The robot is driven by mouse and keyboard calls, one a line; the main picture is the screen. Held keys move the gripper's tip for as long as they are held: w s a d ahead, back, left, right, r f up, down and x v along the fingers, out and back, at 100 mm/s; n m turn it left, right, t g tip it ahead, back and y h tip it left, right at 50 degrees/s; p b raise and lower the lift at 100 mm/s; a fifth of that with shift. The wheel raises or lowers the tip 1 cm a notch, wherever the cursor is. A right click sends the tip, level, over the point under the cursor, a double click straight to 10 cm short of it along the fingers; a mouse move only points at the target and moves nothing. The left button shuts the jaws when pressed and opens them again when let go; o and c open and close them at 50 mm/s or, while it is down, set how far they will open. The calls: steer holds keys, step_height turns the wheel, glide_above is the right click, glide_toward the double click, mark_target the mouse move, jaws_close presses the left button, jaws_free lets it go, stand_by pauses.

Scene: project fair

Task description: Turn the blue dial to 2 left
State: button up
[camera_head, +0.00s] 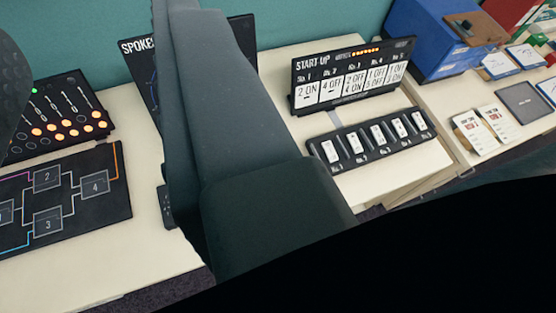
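I see no blue dial in this view. A black panel (133,57) lettered "SPOKE…" stands behind my grey arm link, which covers most of it. A dark piece (168,206) shows at the link's left edge below that panel, and its rest is hidden. My gripper's fingers do not show. My arm link fills the middle, and a black shape covers the lower right.
A "START UP" board (352,74) stands behind a black strip of white switches (370,138) on the right. A lit slider box (62,115) and a numbered board (70,198) lie left. A blue box (425,45), cards (480,130) and a grey tablet (524,103) are far right.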

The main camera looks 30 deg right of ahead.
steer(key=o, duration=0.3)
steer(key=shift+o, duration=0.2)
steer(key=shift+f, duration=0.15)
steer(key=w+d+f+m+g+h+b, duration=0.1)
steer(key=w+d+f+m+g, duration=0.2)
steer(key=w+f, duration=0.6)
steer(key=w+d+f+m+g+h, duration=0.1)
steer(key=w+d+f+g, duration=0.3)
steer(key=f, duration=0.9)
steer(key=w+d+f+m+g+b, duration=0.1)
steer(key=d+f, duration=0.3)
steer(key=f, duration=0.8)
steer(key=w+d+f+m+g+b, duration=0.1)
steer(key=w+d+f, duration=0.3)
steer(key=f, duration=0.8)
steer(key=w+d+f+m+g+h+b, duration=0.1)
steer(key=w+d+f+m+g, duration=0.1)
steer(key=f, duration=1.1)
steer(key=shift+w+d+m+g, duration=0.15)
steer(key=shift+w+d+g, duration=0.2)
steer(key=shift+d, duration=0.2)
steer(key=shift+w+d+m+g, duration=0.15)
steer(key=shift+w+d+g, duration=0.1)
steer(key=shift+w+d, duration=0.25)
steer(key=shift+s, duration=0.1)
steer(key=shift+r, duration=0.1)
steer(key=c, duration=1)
